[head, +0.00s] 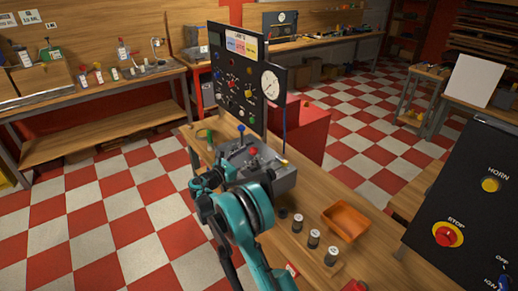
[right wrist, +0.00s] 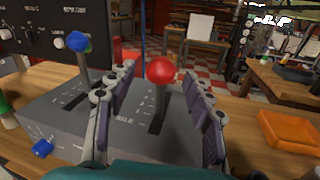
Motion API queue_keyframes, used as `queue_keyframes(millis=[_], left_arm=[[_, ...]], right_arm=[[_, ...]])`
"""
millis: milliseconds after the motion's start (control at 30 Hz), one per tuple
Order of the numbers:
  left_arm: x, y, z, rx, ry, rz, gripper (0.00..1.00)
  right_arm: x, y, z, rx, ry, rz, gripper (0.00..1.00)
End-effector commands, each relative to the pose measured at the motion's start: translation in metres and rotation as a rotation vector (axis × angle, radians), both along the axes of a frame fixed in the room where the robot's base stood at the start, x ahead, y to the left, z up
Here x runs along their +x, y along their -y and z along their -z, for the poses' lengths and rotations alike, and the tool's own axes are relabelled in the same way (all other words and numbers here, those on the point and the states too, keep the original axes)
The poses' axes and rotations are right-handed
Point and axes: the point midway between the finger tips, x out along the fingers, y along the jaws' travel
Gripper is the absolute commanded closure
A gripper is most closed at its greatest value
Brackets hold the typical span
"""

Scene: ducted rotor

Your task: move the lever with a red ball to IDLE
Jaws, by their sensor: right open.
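The lever with the red ball (right wrist: 160,70) stands on a grey lever box (right wrist: 60,130); the red ball also shows in the head view (head: 253,152). Its dark shaft rises from a slot with scale marks beside it. The word IDLE shows left of the slot's near end, close to the shaft's foot. My right gripper (right wrist: 157,85) is open, its two fingers standing left and right of the lever, with gaps to the ball on both sides. In the head view my teal wrist hides most of its fingers. My left gripper is not in view.
A lever with a blue ball (right wrist: 79,43) stands left of my fingers on the same box. A control panel (head: 238,75) with a round gauge rises behind. An orange tray (head: 344,220) and several small cylinders (head: 314,238) stand on the bench, right of the box.

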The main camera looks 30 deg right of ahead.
Motion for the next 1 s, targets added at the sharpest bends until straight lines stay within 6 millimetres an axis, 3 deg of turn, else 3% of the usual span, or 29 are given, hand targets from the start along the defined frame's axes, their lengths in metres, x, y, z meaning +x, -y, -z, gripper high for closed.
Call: queue_keyframes(millis=[400, 767, 967, 1000], left_arm=[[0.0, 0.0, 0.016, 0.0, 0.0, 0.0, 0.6], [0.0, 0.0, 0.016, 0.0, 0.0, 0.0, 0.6], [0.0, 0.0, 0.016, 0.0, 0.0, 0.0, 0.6], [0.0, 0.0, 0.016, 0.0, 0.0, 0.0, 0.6]], right_arm=[[0.019, 0.059, 0.001, 0.003, 0.001, 0.002, 0.48], [0.021, 0.066, 0.0, 0.004, 0.002, 0.0, 0.48], [0.021, 0.066, 0.0, 0.004, 0.002, 0.0, 0.98], [0.021, 0.066, 0.0, 0.004, 0.002, 0.0, 1.0]])
